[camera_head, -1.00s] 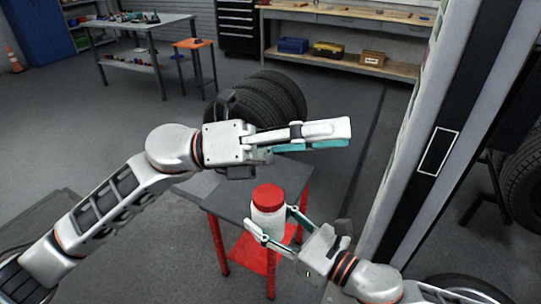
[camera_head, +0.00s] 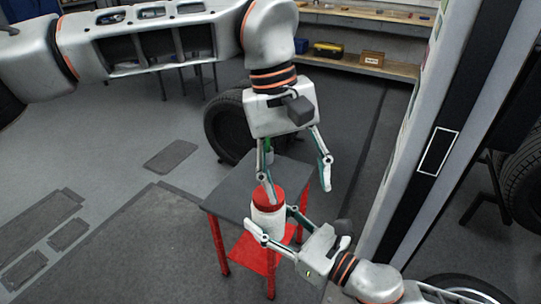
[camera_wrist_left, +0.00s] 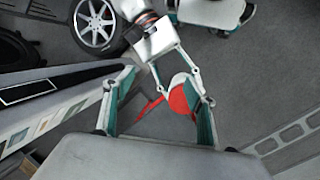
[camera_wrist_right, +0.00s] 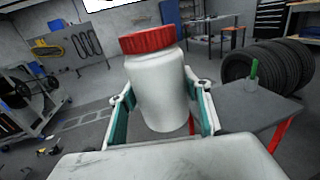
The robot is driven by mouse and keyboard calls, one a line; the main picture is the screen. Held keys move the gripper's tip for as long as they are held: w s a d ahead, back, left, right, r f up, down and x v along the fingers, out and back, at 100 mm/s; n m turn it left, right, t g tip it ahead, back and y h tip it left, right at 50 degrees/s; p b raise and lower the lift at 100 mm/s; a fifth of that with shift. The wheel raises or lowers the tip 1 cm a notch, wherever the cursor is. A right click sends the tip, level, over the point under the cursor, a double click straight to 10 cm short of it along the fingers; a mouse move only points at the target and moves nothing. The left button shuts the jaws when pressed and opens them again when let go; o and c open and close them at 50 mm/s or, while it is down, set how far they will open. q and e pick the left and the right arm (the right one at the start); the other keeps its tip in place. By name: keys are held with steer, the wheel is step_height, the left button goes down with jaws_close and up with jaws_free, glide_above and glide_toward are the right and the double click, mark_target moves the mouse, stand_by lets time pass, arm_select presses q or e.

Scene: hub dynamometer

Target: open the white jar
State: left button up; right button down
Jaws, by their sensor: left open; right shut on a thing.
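The white jar (camera_head: 268,224) is upright, with a red lid (camera_head: 269,198) on it. My right gripper (camera_head: 270,230) is shut around the jar's body, which also fills the middle of the right wrist view (camera_wrist_right: 158,92). It holds the jar by the table's near edge. My left gripper (camera_head: 297,186) is open and points down above the jar. One finger overlaps the lid in the head view, and the other hangs clear to its right. In the left wrist view the lid (camera_wrist_left: 178,102) shows between the fingers, nearer the right one, which partly hides it.
A small grey-topped table with red legs (camera_head: 232,204) stands behind the jar. A grey cup with something green (camera_wrist_right: 250,82) stands on it. Tyres (camera_wrist_right: 268,64) stand beyond. A tall pale column (camera_head: 420,130) rises at the right.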

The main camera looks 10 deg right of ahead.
mark_target(269, 216)
arm_select(q)
steer(key=w+a, duration=0.1)
steer(key=w+a+r+m+t+y, duration=0.2)
steer(key=w+a, duration=0.1)
steer(key=shift+r, duration=0.2)
steer(key=shift+f, duration=0.15)
steer(key=shift+w+f, duration=0.1)
steer(key=shift+f, duration=3.65)
steer(key=c, duration=1.1)
steer(key=shift+c, duration=0.3)
steer(key=shift+d, duration=0.1)
